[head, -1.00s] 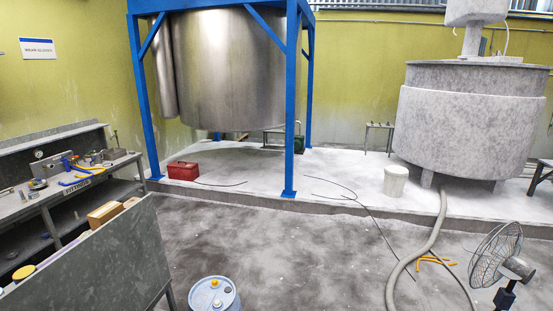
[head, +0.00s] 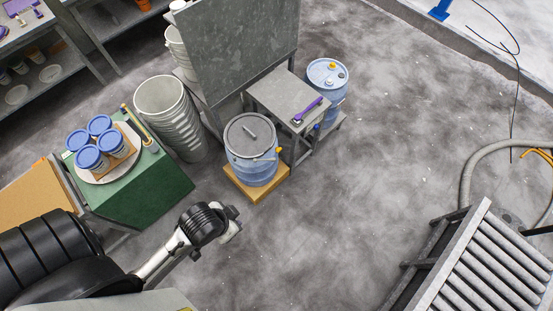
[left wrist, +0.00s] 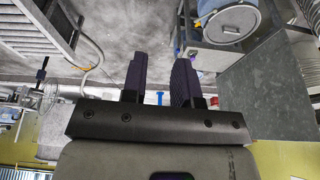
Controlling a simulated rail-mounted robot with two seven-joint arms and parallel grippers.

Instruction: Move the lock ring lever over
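The blue pail (head: 253,163) stands upright on a wooden block. It has a grey lid (head: 250,135) with a bar handle. A small yellow-orange part (head: 278,150) shows at the right of its rim; I cannot tell whether it is the lock ring lever. A blue container (left wrist: 231,20) with a grey top shows at the top right of the left wrist view. My left gripper (left wrist: 162,64) is open and empty, with two dark purple fingers apart. In the head view my left arm ends below and left of the pail, apart from it. My right gripper is out of view.
A small grey table (head: 290,100) with a purple tool (head: 308,110) stands right of the pail, by a blue drum (head: 328,78). Stacked white buckets (head: 165,115) and a green stand (head: 150,185) are left. A roller conveyor (head: 485,270) is lower right. The middle floor is clear.

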